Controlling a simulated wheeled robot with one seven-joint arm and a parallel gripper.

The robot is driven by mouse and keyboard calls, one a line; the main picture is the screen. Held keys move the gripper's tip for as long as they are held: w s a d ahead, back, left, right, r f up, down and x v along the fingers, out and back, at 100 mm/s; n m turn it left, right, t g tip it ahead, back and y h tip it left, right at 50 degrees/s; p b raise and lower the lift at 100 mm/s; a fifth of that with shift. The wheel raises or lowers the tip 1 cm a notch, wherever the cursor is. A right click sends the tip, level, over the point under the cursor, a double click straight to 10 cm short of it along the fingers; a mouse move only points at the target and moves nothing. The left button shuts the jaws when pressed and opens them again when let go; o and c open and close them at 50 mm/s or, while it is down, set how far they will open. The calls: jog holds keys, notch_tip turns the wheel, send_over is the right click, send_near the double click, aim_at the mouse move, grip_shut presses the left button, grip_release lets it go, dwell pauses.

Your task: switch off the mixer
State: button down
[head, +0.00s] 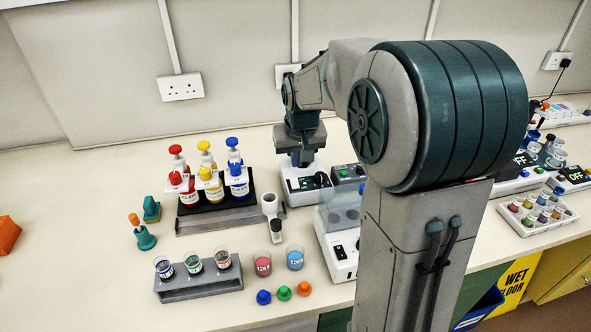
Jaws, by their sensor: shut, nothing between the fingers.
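A white bench unit with a dark front panel (304,196), which looks like the mixer, stands at mid bench against my arm. A small green-lit spot and a dark round knob show on its front. My gripper (303,161) is shut and empty, pointing down right over the back of this unit. The fingertips are small and partly merge with the unit, so I cannot tell whether they touch it. The switch's exact position is too small to read.
A white device with a clear cover (341,267) stands in front, partly behind my arm.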

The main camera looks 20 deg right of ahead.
jog(key=v, duration=0.5)
jog(key=shift+s, duration=0.1)
